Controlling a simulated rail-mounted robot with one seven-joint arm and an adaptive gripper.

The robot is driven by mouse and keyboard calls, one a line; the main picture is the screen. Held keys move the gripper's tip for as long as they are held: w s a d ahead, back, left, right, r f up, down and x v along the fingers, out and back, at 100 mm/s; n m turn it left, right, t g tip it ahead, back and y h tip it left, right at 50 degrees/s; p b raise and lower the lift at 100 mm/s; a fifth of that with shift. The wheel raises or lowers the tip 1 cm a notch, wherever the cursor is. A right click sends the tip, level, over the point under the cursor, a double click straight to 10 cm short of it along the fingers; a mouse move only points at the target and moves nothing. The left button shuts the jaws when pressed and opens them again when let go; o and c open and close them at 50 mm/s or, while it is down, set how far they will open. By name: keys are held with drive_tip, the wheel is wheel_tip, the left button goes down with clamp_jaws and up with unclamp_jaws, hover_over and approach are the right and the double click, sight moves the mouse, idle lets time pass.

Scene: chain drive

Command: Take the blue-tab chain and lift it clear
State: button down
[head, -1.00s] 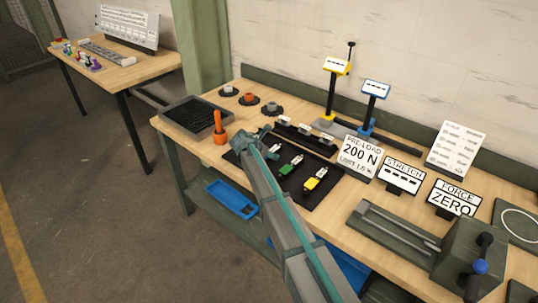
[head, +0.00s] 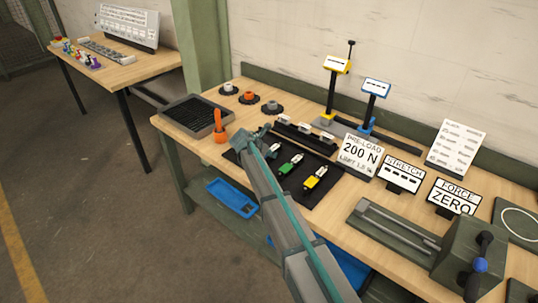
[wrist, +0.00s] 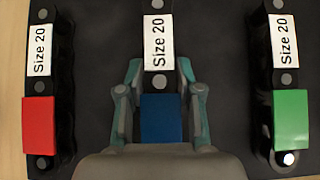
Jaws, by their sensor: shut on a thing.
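The blue-tab chain (wrist: 161,118) is in the middle of the wrist view, with a white "Size 20" label (wrist: 158,42) above its blue tab. My gripper (wrist: 160,85) has one finger on each side of this chain and is shut on it near the tab. I cannot tell whether the chain is off the black mat (wrist: 220,60). In the head view my gripper (head: 240,141) is over the left end of the mat, and my arm hides most of the held chain.
In the wrist view a red-tab chain (wrist: 40,125) lies to the left and a green-tab chain (wrist: 291,120) to the right, both apart from my fingers. A yellow-tab chain (head: 310,183) lies further right. An orange-handled tool (head: 219,122) and a dark tray (head: 193,116) stand left.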

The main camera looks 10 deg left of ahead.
drive_tip(key=shift+r, duration=0.15)
drive_tip(key=shift+r+b, duration=0.7)
drive_tip(key=shift+r, duration=0.2)
drive_tip(key=s+d+r+b, duration=0.4)
drive_tip(key=s+d+r, duration=0.3)
drive_tip(key=s+r, duration=0.4)
drive_tip(key=shift+s+d, duration=0.3)
drive_tip(key=shift+d, duration=0.1)
wheel_tip(320, 180, up, 10)
drive_tip(key=p, duration=0.8)
drive_tip(key=shift+p, duration=0.4)
